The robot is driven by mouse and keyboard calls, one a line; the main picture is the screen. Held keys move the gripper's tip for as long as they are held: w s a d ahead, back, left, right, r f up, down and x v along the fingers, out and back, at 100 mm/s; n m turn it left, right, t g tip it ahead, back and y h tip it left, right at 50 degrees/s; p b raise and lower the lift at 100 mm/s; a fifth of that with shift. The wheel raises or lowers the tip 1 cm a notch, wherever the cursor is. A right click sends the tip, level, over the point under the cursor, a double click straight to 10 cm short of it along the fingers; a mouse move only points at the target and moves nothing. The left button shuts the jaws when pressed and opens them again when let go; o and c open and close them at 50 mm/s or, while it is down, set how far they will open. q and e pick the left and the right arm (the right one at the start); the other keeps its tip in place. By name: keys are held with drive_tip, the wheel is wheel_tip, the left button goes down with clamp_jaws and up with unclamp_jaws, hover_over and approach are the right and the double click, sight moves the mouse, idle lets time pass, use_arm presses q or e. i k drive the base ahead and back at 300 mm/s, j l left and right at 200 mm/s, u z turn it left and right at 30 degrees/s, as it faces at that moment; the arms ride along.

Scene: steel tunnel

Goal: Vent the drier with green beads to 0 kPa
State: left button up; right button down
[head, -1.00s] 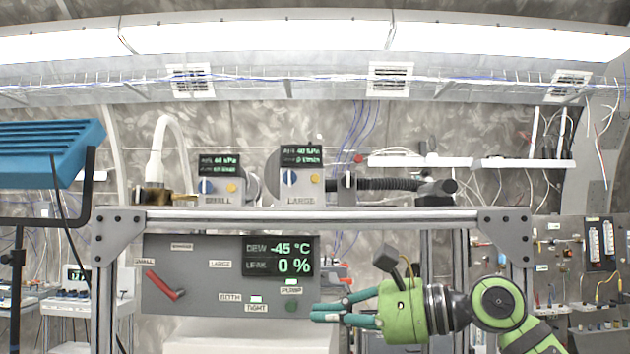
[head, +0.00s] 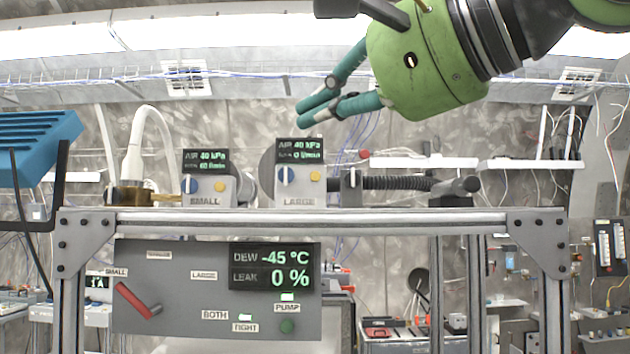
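No green beads show, and I cannot tell which drier holds them. My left gripper is out of view.
Below the rail (head: 300,216), a grey panel (head: 175,270) carries a red lever (head: 133,300) pointing toward SMALL. Its display (head: 272,267) reads dew -45 °C, leak 0 %. Lamps at PUMP and TIGHT are lit. A black hose (head: 395,184) runs right of the large unit. A blue slatted object (head: 35,145) stands left.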

sight(314, 176)
drive_tip(key=i, duration=1.15)
